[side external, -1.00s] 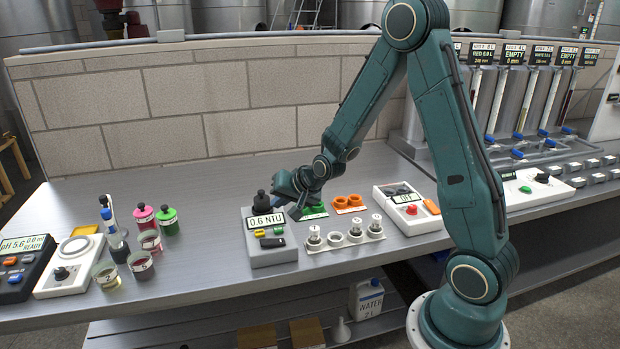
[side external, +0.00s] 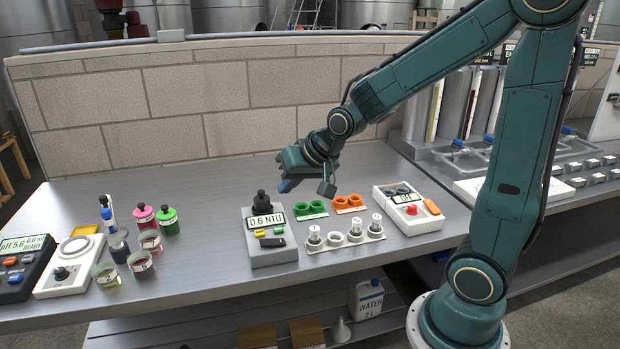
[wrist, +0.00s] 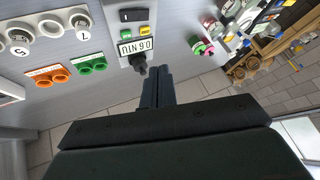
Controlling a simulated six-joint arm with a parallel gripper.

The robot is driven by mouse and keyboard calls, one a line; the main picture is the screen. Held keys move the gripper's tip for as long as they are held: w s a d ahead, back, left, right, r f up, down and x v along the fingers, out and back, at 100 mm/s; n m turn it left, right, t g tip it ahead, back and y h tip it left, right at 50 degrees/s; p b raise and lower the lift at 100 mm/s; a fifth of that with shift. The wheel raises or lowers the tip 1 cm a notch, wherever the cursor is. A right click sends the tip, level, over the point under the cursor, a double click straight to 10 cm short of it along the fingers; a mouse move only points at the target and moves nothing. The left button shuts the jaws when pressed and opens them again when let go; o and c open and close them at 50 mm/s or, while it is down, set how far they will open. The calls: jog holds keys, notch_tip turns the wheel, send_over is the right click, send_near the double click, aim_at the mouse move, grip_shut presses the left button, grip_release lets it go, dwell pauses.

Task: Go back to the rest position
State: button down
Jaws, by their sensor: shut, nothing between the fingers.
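My gripper (side external: 290,184) is shut and empty. In the side view it hangs in the air above the back of the bench, over the grey turbidity meter (side external: 272,254) and the green ring holder (side external: 311,210). The meter's display reads 0.6 NTU, and a black knobbed cap stands on its top. In the wrist view the shut fingers (wrist: 157,88) point toward the meter (wrist: 136,20), with its black cap just beyond their tips. I cannot tell the exact gap, but the side view shows the fingers clear of the cap.
An orange ring holder (side external: 349,203), a white rack (side external: 344,238) with vials and a white device with a red button (side external: 408,212) stand to the right. Pink and green bottles (side external: 167,219), small beakers and a pH meter (side external: 22,270) stand left. Bare bench (side external: 210,235) lies between.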

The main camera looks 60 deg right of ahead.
jog(key=s+a+r+n+g, duration=0.1)
jog(key=s+a+r+n, duration=0.2)
jog(key=s, duration=0.7)
jog(key=s+a+r+n+g, duration=0.1)
jog(key=s+a+r+n, duration=0.1)
jog(key=s, duration=0.8)
notch_tip(320, 180, up, 2)
jog(key=shift+a+r+n+y, duration=0.1)
jog(key=shift+a+n+y, duration=0.25)
jog(key=shift+n, duration=0.25)
jog(key=shift+w, duration=0.1)
dwell(0.8)
